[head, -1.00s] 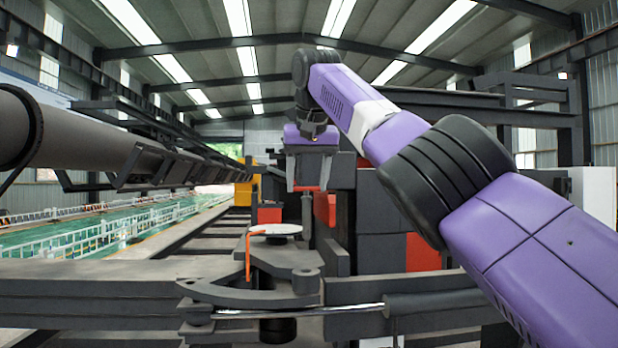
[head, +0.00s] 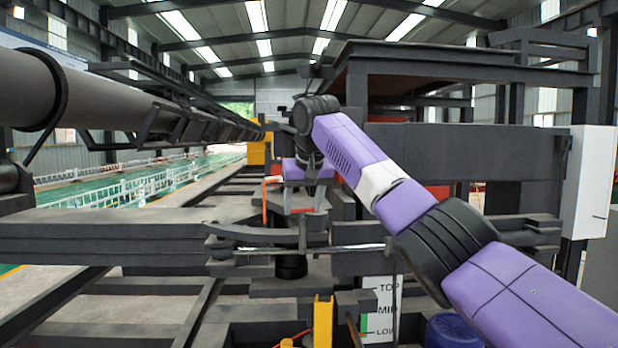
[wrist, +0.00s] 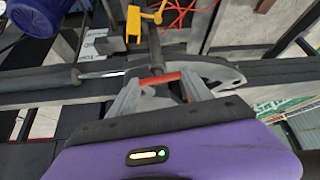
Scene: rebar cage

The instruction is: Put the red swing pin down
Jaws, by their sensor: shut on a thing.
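The red swing pin (head: 265,204) shows in the head view as a thin orange-red bent rod, just left of my gripper (head: 305,206). In the wrist view a red bar of the pin (wrist: 160,78) lies crosswise between the fingertips of my gripper (wrist: 160,86), and the jaws are shut on it. The dark swing arm (head: 265,236) with its curved end is just below the gripper; it also shows in the wrist view (wrist: 218,73). The pin's lower end and its seat are hidden, so I cannot tell whether it touches the arm.
A yellow post (head: 322,320) stands in front, below the swing arm. A level board marked TOP, MID, LOW (head: 382,312) and a blue barrel (head: 454,331) are to its right. Dark beams (head: 110,232) cross at left. A red hose (wrist: 188,14) lies beyond the post.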

